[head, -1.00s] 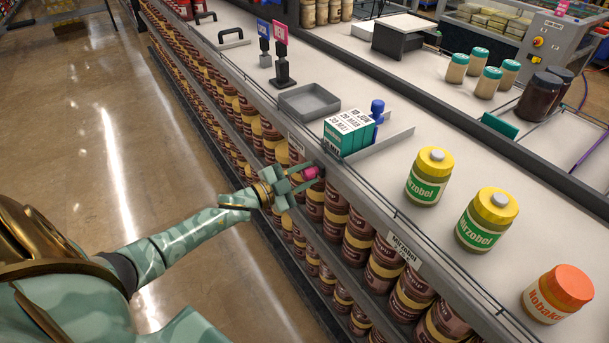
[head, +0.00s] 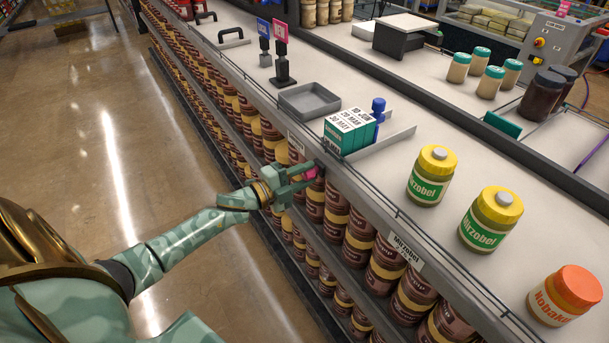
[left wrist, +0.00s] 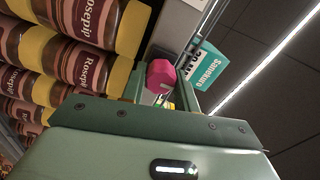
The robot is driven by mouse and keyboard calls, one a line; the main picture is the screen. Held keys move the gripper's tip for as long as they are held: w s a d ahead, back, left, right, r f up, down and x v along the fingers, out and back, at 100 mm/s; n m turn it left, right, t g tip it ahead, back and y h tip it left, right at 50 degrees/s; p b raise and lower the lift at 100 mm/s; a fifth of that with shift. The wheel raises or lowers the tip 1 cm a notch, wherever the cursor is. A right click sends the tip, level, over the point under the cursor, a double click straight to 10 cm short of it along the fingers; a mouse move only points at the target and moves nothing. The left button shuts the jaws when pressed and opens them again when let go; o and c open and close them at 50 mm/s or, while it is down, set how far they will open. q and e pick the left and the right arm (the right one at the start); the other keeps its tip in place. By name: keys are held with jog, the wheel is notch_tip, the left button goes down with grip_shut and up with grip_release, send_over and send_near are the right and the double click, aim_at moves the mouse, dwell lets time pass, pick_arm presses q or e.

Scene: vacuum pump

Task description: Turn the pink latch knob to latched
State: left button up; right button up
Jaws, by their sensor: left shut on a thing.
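The pink latch knob (head: 311,173) is on the front edge of the counter, above the shelf of jars, and is partly covered by my gripper in the head view. My left gripper (head: 304,178) is shut on the knob, with its fingers on either side. In the left wrist view the faceted pink knob (left wrist: 160,75) shows between the fingers (left wrist: 160,92), and the picture is strongly rolled. The latch position cannot be read from these frames. My right gripper is not in view.
Yellow-lidded jars (head: 433,176) stand to the right. Shelved brown jars (head: 357,238) lie close below the gripper.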

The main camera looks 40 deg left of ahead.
pick_arm(q)
jog(key=shift+f, duration=0.1)
dwell(0.3)
jog(key=o, duration=1)
jog(key=shift+c, duration=0.2)
jog(key=p+v, duration=0.1)
jog(key=v, duration=1.5)
jog(key=shift+s, duration=0.25)
